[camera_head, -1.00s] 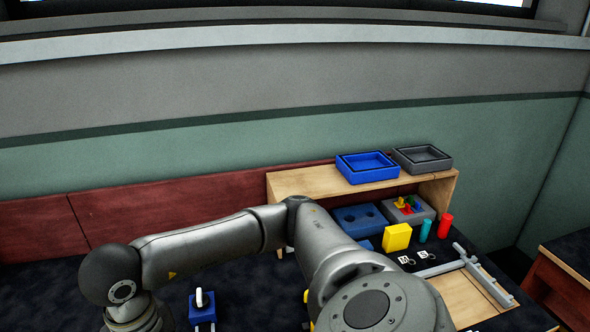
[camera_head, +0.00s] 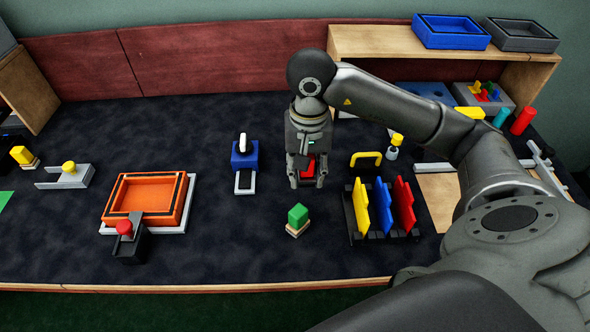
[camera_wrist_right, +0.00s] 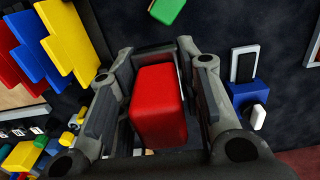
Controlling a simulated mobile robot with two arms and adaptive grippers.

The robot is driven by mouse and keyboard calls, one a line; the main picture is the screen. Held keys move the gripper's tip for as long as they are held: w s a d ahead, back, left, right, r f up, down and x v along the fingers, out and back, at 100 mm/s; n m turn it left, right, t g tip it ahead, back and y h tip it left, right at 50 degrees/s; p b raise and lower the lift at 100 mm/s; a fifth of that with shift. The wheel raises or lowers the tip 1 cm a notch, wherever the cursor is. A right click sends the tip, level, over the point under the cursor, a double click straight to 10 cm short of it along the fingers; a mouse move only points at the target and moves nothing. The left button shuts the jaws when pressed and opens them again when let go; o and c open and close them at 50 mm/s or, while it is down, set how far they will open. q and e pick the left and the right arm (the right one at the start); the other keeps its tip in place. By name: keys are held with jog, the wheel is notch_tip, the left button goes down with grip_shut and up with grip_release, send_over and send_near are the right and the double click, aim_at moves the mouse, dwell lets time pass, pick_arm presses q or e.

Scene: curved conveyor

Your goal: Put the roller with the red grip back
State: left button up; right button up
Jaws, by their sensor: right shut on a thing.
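My right gripper (camera_head: 307,178) is above the dark table, pointing down, between the blue block with the white handle and the colored panels. It is shut on a red block-shaped piece (camera_head: 309,166), which looks like the roller's red grip. In the right wrist view the red grip (camera_wrist_right: 158,103) sits between the two fingers of my right gripper (camera_wrist_right: 160,85). The roller part itself I cannot make out. Whether the piece touches the table is unclear. My left gripper is not in view.
A blue block with a white handle (camera_head: 245,155) stands left of the gripper. A green block (camera_head: 298,215) lies in front. Yellow, blue and red panels stand in a black rack (camera_head: 387,238) at right. An orange tray (camera_head: 148,200) and a black piece with a red knob (camera_head: 130,246) are farther left.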

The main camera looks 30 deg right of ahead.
jog(key=w+d+f, duration=0.1)
jog(key=w+f, duration=0.2)
jog(key=w+d+f+p, duration=0.1)
jog(key=w+d+f, duration=0.1)
jog(key=w, duration=0.2)
jog(key=w+d+f, duration=0.1)
jog(key=w+f, duration=0.2)
jog(key=w, duration=0.1)
jog(key=shift+w+d+f+p, duration=0.1)
jog(key=shift+d+f+p, duration=0.25)
jog(key=shift+d, duration=0.05)
jog(key=shift+w+d+f, duration=0.1)
jog(key=shift+w+f, duration=0.2)
jog(key=shift+f, duration=0.15)
notch_tip(320, 180, down, 2)
jog(key=shift+f+p, duration=0.1)
jog(key=shift+p, duration=0.3)
jog(key=shift+f, duration=0.35)
